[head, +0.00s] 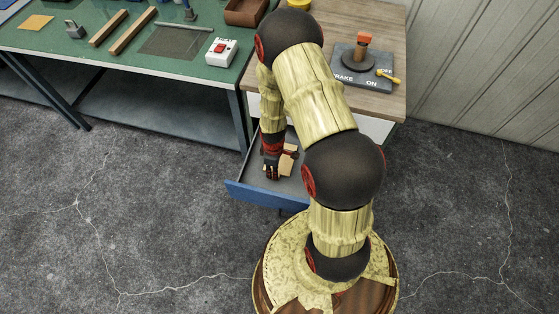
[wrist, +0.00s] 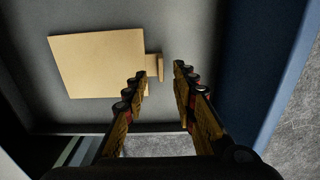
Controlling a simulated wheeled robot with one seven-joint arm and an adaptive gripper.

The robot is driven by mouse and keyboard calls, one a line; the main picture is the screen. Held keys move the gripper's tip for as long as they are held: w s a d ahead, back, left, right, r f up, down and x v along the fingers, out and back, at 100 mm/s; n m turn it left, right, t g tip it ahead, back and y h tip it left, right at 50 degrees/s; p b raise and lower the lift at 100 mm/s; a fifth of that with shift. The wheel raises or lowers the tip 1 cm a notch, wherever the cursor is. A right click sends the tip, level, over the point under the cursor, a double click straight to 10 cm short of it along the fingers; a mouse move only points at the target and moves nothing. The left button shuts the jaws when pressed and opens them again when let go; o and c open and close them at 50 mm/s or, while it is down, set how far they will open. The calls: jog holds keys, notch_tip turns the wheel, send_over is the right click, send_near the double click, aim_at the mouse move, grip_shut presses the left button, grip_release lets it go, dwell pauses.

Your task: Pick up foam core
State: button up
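The foam core looks to be the flat tan square piece (wrist: 98,65) with a small tab (wrist: 154,67) on its right side in the wrist view. It lies on the grey floor of an open drawer (head: 245,190) and shows partly beside my gripper in the head view (head: 287,163). My gripper (wrist: 160,72) is open and empty, its two fingertips apart. In the wrist view the tab appears just beyond and between the fingertips. I cannot tell how high the fingers are above it. In the head view my gripper (head: 272,172) reaches down into the drawer and hides part of the piece.
The drawer has a blue front and belongs to a wood-topped cabinet (head: 385,30) carrying a brake lever panel (head: 350,75). A green workbench (head: 60,40) stands left, with wooden strips (head: 130,30) and a red-switch box (head: 221,52). The concrete floor left is clear.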

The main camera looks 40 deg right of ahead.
notch_tip(320, 180, down, 4)
jog(key=shift+a+f+b, duration=0.1)
jog(key=shift+b, duration=0.75)
jog(key=shift+c, duration=1.2)
jog(key=c, duration=0.4)
grip_shut()
